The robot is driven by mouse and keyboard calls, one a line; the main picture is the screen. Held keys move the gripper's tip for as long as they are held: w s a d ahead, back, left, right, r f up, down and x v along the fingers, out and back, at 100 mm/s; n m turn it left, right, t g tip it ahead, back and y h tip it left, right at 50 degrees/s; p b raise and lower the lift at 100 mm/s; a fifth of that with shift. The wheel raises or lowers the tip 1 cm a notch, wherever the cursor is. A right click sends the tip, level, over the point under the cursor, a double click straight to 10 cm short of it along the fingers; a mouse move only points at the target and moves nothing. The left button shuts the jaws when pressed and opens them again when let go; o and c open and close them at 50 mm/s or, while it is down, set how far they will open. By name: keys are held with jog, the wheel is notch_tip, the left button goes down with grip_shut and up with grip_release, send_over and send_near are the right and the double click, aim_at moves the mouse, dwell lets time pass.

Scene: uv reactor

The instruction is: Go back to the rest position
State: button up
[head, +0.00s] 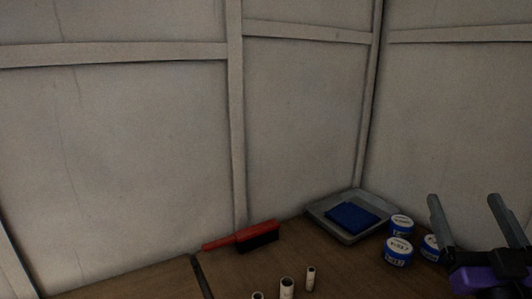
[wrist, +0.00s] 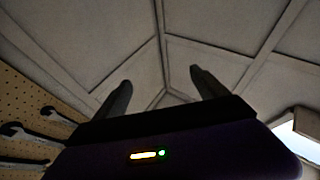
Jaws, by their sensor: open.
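My gripper (head: 468,218) is at the right edge of the head view, with its two dark fingers pointing up and apart. It is open, with nothing between the fingers. In the wrist view the gripper (wrist: 158,90) also shows spread fingers, with only bare wall panels beyond them. The rest of my arm is mostly out of the head view.
A wooden bench (head: 225,278) holds a red brush (head: 240,235), a grey tray (head: 318,213) with a blue cloth (head: 352,216), several blue-and-white tins (head: 398,251) close beside my gripper, and small pale cylinders (head: 287,288). Wrenches (wrist: 35,135) hang on a pegboard (wrist: 25,90).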

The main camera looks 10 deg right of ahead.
jog(key=s+a+f+g+y, duration=0.2)
jog(key=s+a+f, duration=0.4)
jog(key=s+f, duration=0.3)
jog(key=s+a+f+n+g+y, duration=0.1)
jog(key=s+a+f+g+y, duration=0.1)
jog(key=s+a+f, duration=0.4)
jog(key=s+a+f+n+g+y, duration=0.1)
jog(key=s+a+f, duration=0.5)
jog(key=s+f, duration=0.7)
jog(key=s+g+y, duration=0.1)
jog(key=s+g, duration=0.1)
jog(key=s, duration=0.1)
jog(key=shift+s+a+g, duration=0.2)
jog(key=shift+s+g, duration=0.1)
jog(key=shift+s, duration=0.1)
